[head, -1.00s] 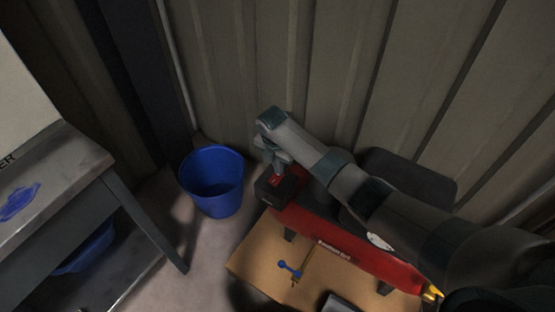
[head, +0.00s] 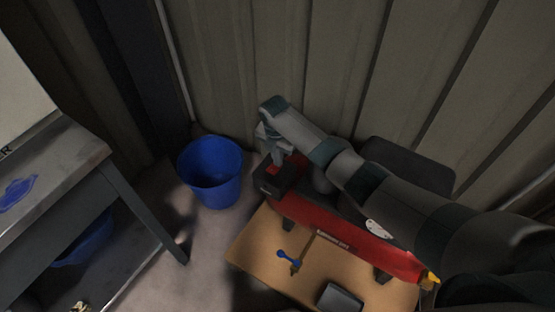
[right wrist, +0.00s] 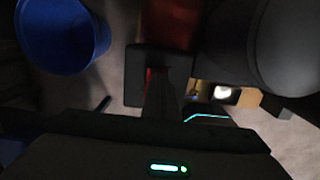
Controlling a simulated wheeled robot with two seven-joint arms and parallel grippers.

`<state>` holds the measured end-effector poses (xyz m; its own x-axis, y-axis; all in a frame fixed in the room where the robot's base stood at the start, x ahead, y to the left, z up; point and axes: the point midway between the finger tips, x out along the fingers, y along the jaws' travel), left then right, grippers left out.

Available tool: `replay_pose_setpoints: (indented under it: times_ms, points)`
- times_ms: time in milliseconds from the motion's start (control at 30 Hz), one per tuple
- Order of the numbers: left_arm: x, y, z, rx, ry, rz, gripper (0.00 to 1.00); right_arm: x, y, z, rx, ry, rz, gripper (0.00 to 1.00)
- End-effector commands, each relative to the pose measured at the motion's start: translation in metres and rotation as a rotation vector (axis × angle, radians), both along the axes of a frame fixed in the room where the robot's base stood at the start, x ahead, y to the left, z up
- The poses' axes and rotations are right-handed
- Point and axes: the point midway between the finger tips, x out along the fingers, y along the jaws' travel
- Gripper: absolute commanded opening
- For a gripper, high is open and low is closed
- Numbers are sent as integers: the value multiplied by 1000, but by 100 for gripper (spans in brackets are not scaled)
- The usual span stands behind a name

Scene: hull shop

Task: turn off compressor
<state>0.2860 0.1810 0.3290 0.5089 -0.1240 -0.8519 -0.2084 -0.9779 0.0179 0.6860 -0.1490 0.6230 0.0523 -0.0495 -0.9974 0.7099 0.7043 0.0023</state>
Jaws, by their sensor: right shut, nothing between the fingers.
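The compressor has a red tank (head: 335,228) lying on a tan board. A black box (head: 283,180) with a red part (head: 272,161) on top sits at the tank's left end. My right gripper (head: 276,158) is shut and empty, pointing down at the top of this box. Whether it touches the red part I cannot tell. In the right wrist view the dark fingers (right wrist: 161,92) reach over the black box (right wrist: 143,62), with a bit of red beside them. They hide part of the box top. My left gripper is not in view.
A blue bucket (head: 211,172) stands on the floor left of the compressor. A metal bench (head: 80,165) is at the left. Corrugated wall panels (head: 340,70) rise behind. A small blue-ended tool (head: 288,257) and a grey case (head: 340,298) lie on the board (head: 262,250).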

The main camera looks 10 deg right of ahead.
Motion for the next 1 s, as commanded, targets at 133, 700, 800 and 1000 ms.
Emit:
replay_pose_setpoints:
  times_ms: [133,700,800,1000]
  points:
    - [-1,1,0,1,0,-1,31,-5,1,-5,-1,9,2,0]
    - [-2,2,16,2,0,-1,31,-17,13,-3,1,13,1,0]
    - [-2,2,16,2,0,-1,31,-17,13,-3,1,13,2,0]
    - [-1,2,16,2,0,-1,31,-17,13,-3,2,12,3,0]
